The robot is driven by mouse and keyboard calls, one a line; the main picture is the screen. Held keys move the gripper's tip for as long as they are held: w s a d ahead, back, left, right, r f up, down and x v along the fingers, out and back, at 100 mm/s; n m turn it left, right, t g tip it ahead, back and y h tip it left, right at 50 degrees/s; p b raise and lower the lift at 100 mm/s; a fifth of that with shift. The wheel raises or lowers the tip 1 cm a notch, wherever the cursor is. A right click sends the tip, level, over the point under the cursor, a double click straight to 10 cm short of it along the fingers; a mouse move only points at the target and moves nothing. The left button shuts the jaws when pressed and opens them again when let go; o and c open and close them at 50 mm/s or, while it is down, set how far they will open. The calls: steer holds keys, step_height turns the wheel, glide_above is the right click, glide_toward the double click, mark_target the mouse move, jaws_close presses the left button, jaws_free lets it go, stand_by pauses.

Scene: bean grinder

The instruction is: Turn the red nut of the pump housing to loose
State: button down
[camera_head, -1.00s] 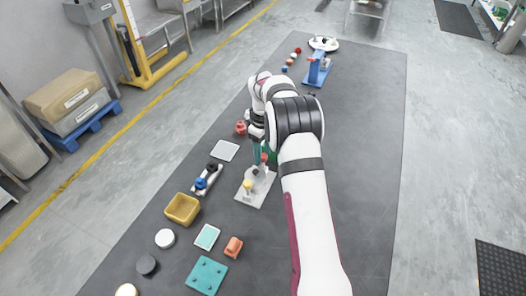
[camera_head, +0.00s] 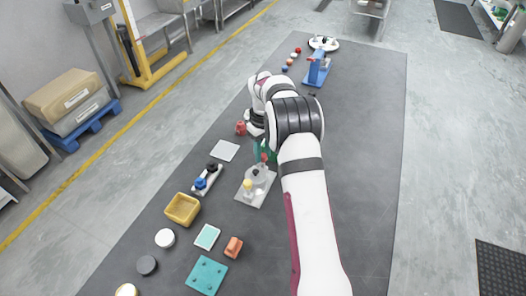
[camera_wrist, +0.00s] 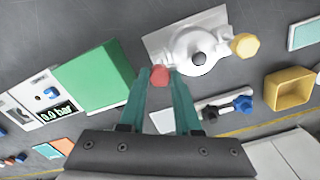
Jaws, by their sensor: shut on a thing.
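The white pump housing (camera_wrist: 205,42) sits on its grey plate at the upper middle of the wrist view. A yellow nut (camera_wrist: 245,45) is on its right side and the red nut (camera_wrist: 160,77) on its lower left. The two teal fingers of my gripper (camera_wrist: 162,80) are shut on the red nut, one on each side. In the head view, the housing (camera_head: 262,179) and its yellow nut (camera_head: 247,184) show left of my arm. My arm hides most of the gripper there.
A green block (camera_wrist: 95,78) stands close to the left of my fingers. A pale base with blue and black knobs (camera_head: 206,179) lies left of the housing. A yellow bin (camera_head: 182,209) is nearer the front. The mat right of my arm is clear.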

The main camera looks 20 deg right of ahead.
steer(key=m, duration=1.1)
steer(key=shift+m, duration=1.8)
steer(key=c, duration=0.6)
jaws_free()
steer(key=shift+r, duration=0.1)
